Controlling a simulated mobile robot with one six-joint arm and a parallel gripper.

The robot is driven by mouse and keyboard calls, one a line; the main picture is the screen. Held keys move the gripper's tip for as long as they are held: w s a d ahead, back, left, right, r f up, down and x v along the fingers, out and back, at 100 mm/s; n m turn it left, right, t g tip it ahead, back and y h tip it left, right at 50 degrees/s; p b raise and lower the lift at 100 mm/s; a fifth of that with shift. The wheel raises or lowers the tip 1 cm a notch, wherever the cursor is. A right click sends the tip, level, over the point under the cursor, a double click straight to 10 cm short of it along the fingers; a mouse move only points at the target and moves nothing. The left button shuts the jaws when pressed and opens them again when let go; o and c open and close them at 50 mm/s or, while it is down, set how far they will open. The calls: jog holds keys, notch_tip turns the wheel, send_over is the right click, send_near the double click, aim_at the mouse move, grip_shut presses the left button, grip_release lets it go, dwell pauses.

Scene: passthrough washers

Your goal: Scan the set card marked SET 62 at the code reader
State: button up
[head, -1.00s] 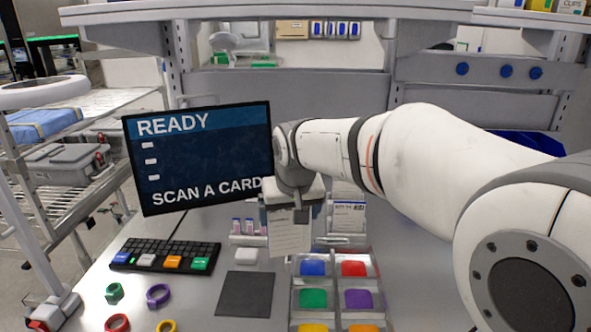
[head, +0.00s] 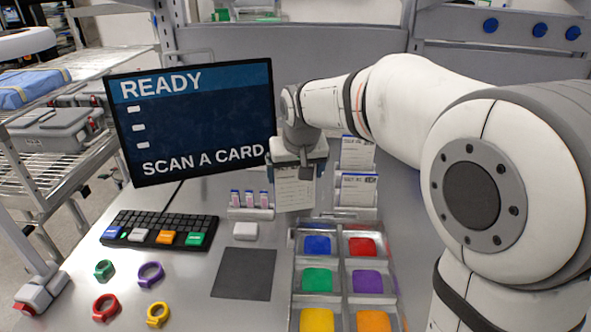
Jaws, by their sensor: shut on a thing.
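My gripper (head: 301,165) points down and is shut on a pale card (head: 294,192), which hangs upright below the jaws. The card's print is too small to read. Two other cards stand in a holder just right of it, an upper card (head: 357,153) and a lower card (head: 356,189); their set numbers cannot be read. The monitor (head: 195,120) left of my gripper shows READY and SCAN A CARD. A small white block (head: 245,231) sits behind a dark square mat (head: 245,273); I cannot tell which thing is the code reader.
A tray (head: 292,275) with coloured compartments lies in front of the card holder. A keyboard (head: 160,229), a small rack of vials (head: 250,212) and several coloured rings (head: 150,274) are on the left of the bench. The dark mat is bare.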

jog(key=shift+w+d+b+x, duration=0.15)
jog(key=shift+b+x, duration=0.2)
jog(key=shift+x, duration=0.65)
jog(key=shift+w+b+x, duration=0.15)
jog(key=shift+b+x, duration=0.25)
jog(key=shift+x, duration=0.65)
jog(key=shift+w+d+b+x, duration=0.15)
jog(key=shift+b+x, duration=0.2)
jog(key=shift+x, duration=0.65)
